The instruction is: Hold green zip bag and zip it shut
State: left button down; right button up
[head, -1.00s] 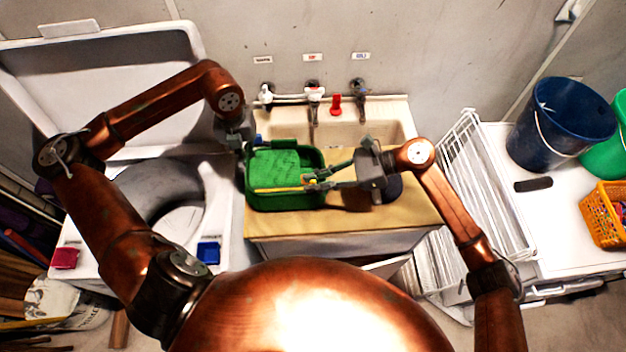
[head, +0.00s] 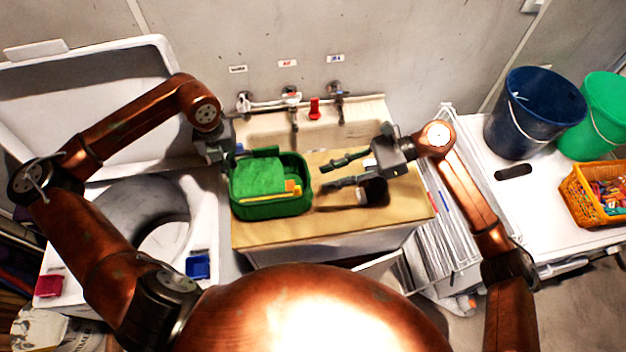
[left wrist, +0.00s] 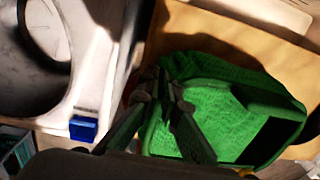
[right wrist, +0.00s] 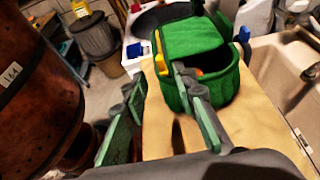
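The green zip bag (head: 272,207) stands on the tan board, its flap lying over the left part of its top. A dark gap shows at its right side.
The tan board (head: 330,222) lies in front of the sink (head: 350,128) and its taps. A dark brush (head: 373,191) lies under my right gripper. A white rack (head: 455,210) stands to the right, with a blue bucket (head: 535,110) and orange basket (head: 575,193) beyond.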

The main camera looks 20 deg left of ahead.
jog(key=shift+v, duration=1.35)
pick_arm(q)
jog(key=c, duration=2.1)
grip_release()
jog(key=r, duration=1.2)
jog(key=shift+s+a, duration=0.1)
jog(key=shift+a, duration=0.15)
